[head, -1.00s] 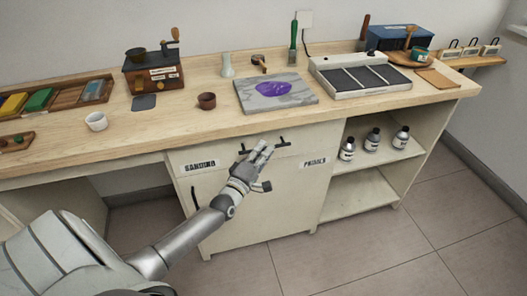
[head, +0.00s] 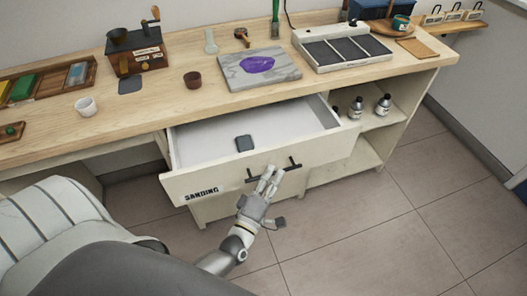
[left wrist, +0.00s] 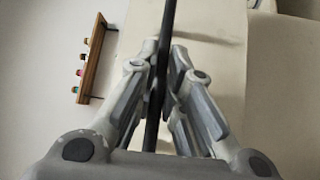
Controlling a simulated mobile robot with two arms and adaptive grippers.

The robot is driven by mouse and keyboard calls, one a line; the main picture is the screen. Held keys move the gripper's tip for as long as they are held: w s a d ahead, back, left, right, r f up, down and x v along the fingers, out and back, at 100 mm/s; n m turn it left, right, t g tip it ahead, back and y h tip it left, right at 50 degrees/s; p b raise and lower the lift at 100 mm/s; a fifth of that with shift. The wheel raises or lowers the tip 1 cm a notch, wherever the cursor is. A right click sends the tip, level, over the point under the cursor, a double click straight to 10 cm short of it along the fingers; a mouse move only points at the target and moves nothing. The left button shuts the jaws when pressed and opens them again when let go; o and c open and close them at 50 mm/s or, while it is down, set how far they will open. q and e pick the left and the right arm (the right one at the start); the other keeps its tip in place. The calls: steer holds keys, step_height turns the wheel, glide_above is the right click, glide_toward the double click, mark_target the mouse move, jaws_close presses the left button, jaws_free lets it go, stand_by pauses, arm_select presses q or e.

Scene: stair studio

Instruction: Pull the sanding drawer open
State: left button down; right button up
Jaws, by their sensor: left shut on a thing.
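The sanding drawer (head: 215,182) is pulled well out from under the workbench in the head view, its front marked SANDING at the left. A dark sanding block (head: 244,143) lies inside it on the white bottom. The black bar handle (head: 290,166) is on the drawer front. My left gripper (head: 270,176) is at the handle, shut on it. In the left wrist view the handle (left wrist: 169,35) runs as a dark bar between the fingers of my left gripper (left wrist: 163,75). My right gripper is not in view.
Bottles (head: 383,104) stand on the shelf at right. Floor tiles (head: 410,215) in front are clear.

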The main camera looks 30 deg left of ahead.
arm_select(q)
steer(key=s+d, duration=0.7)
steer(key=d, duration=0.1)
steer(key=shift+d, duration=0.15)
steer(key=shift+s, duration=0.1)
steer(key=c, duration=1.5)
jaws_free()
steer(key=s, duration=0.4)
steer(key=s+f, duration=0.1)
steer(key=s, duration=0.7)
steer(key=shift+d+f, duration=0.35)
steer(key=shift+d, duration=0.05)
